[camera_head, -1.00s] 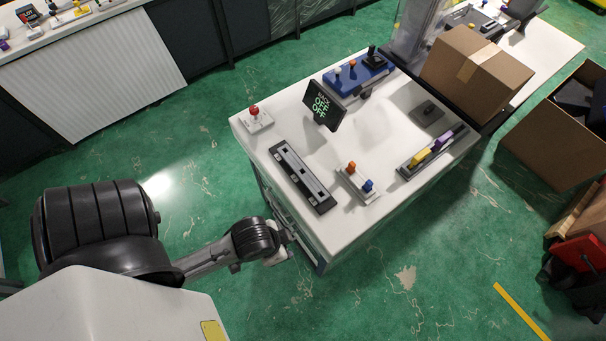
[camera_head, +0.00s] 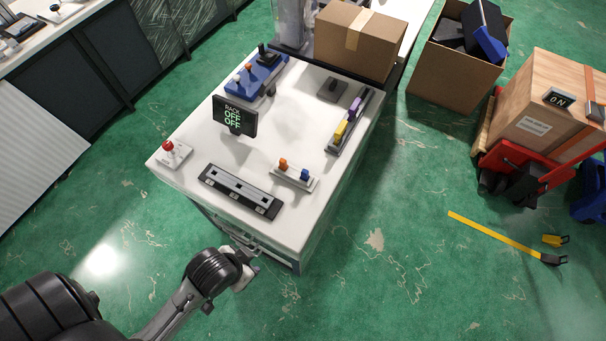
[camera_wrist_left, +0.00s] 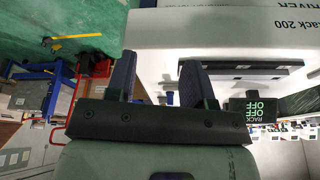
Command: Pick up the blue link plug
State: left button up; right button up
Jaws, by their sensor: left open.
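The blue link plug (camera_head: 305,174) stands upright in a light holder plate (camera_head: 293,181) near the right front edge of the white table. An orange plug (camera_head: 283,164) stands beside it in the same plate. My left gripper (camera_head: 249,256) is low at the table's front edge, to the lower left of the plug and apart from it. My right gripper is not in view.
A dark slotted rack strip (camera_head: 240,190) lies in front of a small display (camera_head: 234,116) reading "RACK OFF OFF". A tray (camera_head: 349,122) holds yellow and purple plugs. A red button box (camera_head: 169,153) sits at left. A cardboard box (camera_head: 356,45) stands behind.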

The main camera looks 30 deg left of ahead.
pick_arm(q)
jog(key=shift+o, duration=0.3)
jog(key=shift+o, duration=0.8)
jog(key=shift+w, duration=0.1)
